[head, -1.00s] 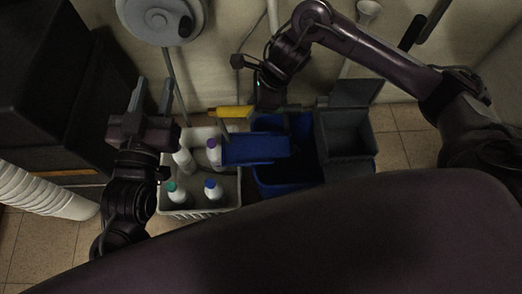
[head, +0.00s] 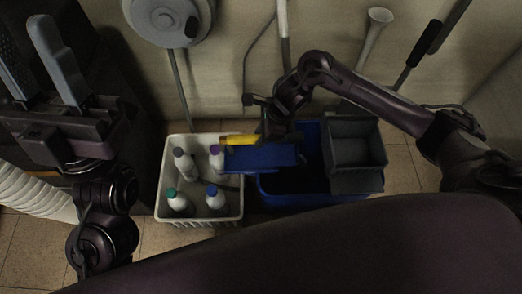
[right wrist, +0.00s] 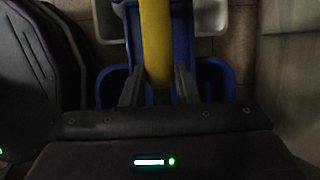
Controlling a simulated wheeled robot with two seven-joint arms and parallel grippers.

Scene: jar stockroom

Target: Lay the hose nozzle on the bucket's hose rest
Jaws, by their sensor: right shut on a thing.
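The yellow hose nozzle (head: 238,140) lies roughly level in my right gripper (head: 272,136), sticking out to the left. In the right wrist view the nozzle (right wrist: 156,42) runs between the two fingers (right wrist: 157,88), which are shut on it. The blue bucket (head: 292,201) stands on the floor below. A flat blue piece (head: 262,159) at its left, apparently the hose rest, is just under the nozzle. I cannot tell whether they touch. My left gripper (head: 40,72) is open and empty at the upper left, away from the bucket.
A pale crate (head: 200,220) with several bottles stands left of the bucket. A grey wringer box (head: 355,150) sits at the bucket's right. A hose reel (head: 168,18) and long-handled tools are at the wall. A white ribbed hose (head: 35,190) is at the left.

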